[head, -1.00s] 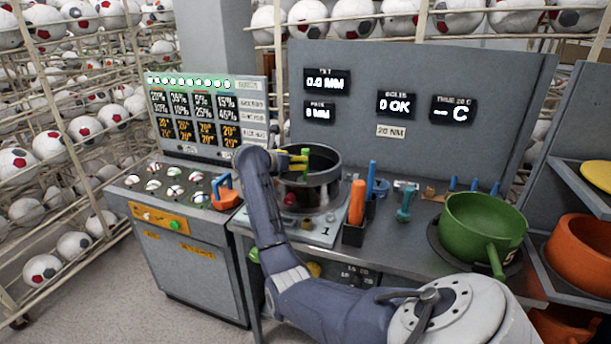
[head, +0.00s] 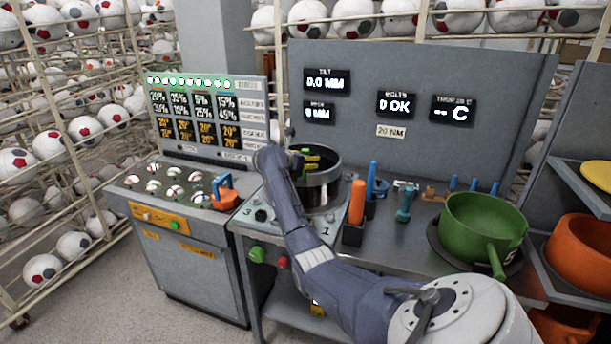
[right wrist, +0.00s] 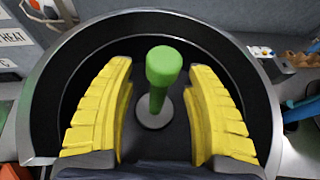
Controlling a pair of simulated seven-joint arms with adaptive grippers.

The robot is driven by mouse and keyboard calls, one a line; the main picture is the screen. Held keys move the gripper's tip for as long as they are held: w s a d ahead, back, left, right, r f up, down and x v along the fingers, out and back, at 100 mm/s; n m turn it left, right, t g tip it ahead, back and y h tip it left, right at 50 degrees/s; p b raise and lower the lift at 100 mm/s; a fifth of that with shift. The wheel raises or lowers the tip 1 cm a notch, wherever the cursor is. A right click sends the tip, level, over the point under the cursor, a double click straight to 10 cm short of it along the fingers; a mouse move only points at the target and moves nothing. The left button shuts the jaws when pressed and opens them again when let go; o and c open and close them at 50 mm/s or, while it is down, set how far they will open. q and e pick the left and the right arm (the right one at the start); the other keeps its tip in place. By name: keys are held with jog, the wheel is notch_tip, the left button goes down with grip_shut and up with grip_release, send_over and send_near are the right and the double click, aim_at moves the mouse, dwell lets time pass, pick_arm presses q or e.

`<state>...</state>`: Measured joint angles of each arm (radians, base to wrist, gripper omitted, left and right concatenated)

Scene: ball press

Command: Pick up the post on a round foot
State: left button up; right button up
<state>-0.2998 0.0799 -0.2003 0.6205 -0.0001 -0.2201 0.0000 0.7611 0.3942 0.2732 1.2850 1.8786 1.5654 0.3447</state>
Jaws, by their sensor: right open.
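The green post (right wrist: 157,85) stands upright on a round grey foot (right wrist: 153,112) inside a dark round metal drum. In the right wrist view it is between the two yellow fingers of my right gripper (right wrist: 160,68). The fingers are open, with a gap on each side of the post. In the head view my right gripper (head: 312,160) is in the drum's mouth, partly hidden by my own arm, and the post is hard to make out there. My left gripper is not in view.
The drum's rim (head: 330,178) surrounds the gripper. To its right stand an orange handle (head: 357,202), blue tools and a green pot (head: 482,222). To its left is a control cabinet (head: 190,240) with an orange-based handle (head: 226,195). Ball racks stand behind.

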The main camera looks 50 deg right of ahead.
jog(key=shift+d, duration=0.15)
jog(key=shift+c, duration=0.2)
grip_shut()
dwell(0.3)
